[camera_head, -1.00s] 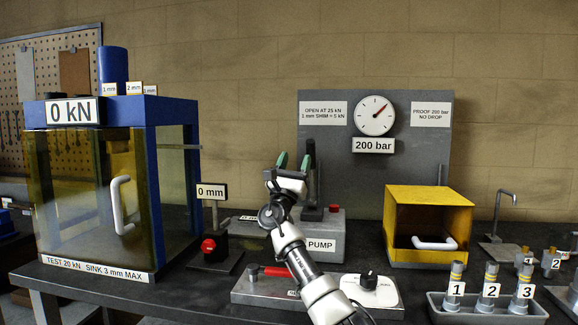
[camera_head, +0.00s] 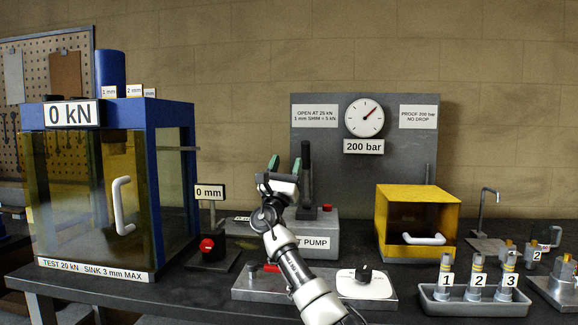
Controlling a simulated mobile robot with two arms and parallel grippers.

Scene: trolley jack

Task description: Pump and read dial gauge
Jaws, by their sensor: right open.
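The round white dial gauge (camera_head: 364,118) is on the grey back panel (camera_head: 400,160), its red needle pointing up and right. The plate under it (camera_head: 363,147) reads "200 bar". The test pump (camera_head: 318,232) is a grey box with a red button (camera_head: 327,208) and a dark upright lever (camera_head: 306,165). My right gripper (camera_head: 284,165), with green-tipped fingers, is open and empty. In the picture it overlaps the area just left of the lever; I cannot tell whether it touches it. Its arm covers part of the pump's label. My left gripper is not in view.
A blue press (camera_head: 168,150) with a "0 kN" sign stands left. A "0 mm" indicator (camera_head: 209,191) stands beside it. A yellow guard box (camera_head: 418,194) with a white handle is right of the pump. A tray (camera_head: 470,303) holds numbered cylinders 1, 2 and 3 at front right.

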